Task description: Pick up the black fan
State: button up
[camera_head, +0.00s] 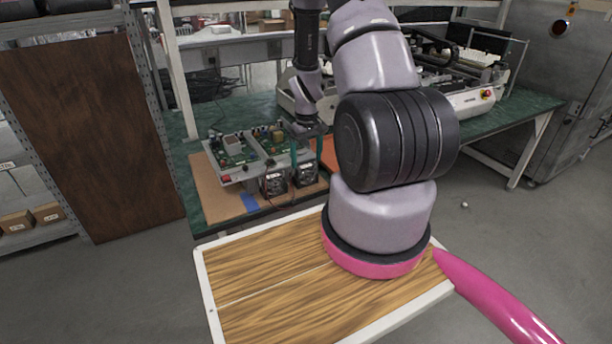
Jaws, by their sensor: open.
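Two small black fans are side by side at the front edge of the circuit-board unit (235,176) on the green workbench. The left black fan (273,184) and the right black fan (305,175) both face the front, with red and dark wires near them. I cannot tell which one the task means. My gripper (307,160) points down above and just behind the right fan, its thin dark fingers apart on either side. The jaws look empty. Whether a finger touches the fan or the board is too small to tell.
A brown board (225,203) with blue tape (250,201) lies under the unit. An orange-red item (329,155) lies right of the gripper, partly hidden by my arm. A large white machine (465,100) stands on the bench at right. A shelf post (175,70) rises at left.

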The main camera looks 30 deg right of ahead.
aim_at(306, 166)
notch_tip(306, 166, down, 4)
jog(key=shift+w+f, duration=0.1)
jog(key=c, duration=0.9)
jog(key=shift+r, duration=7.05)
jog(key=shift+a, duration=0.1)
